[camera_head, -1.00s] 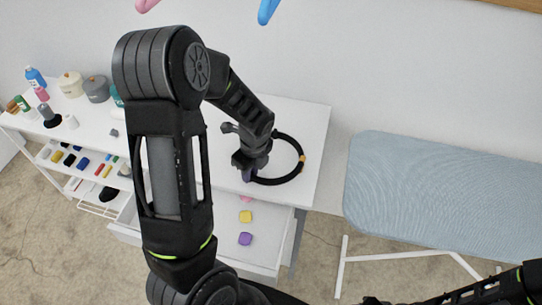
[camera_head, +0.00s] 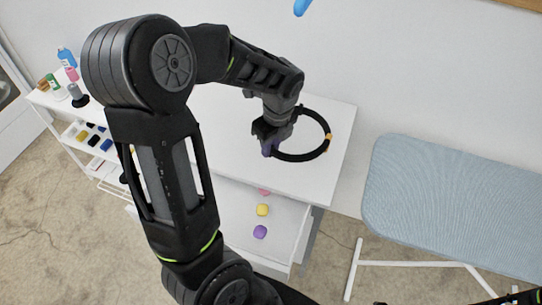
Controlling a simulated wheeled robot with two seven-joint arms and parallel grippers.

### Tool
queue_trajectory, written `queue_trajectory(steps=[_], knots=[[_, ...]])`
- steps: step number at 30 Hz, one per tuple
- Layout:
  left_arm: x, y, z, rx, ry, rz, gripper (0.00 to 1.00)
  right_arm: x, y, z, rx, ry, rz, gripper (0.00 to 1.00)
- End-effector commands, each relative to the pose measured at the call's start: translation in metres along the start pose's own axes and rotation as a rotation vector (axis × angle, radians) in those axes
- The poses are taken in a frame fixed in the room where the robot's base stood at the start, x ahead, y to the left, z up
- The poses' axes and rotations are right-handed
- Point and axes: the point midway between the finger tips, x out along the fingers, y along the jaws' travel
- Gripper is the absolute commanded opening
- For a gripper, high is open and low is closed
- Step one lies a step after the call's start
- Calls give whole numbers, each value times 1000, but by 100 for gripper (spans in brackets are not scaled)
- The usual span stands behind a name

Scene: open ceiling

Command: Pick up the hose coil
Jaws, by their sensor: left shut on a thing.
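The hose coil is a black ring (camera_head: 328,147) with small orange-yellow bands on its right side. It shows above the right part of the white table top (camera_head: 215,125). My left gripper (camera_head: 268,146) is shut on the left side of the coil. My right gripper is not in view; only a bit of dark arm shows at the bottom right.
A blue ironing board (camera_head: 455,205) stands to the right. A white shelf with bottles, including a blue bottle (camera_head: 66,57), is at the left.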

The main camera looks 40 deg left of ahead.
Motion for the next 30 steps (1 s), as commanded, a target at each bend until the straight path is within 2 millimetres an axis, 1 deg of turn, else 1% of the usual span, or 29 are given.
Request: queue_trajectory(steps=[1, 3, 6, 24, 28, 30], knots=[[-6, -1, 1, 0, -1, -5, 0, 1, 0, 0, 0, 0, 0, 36], [-10, -1, 2, 1, 0, -4, 0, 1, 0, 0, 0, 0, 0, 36], [-12, -1, 2, 1, 0, -3, 0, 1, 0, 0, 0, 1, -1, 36], [-11, -1, 2, 1, 0, 1, 0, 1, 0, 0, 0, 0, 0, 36], [-9, -1, 1, 7, 0, 32, 0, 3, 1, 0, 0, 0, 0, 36], [-6, 2, -2, 13, 1, 50, 0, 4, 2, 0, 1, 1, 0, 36]])
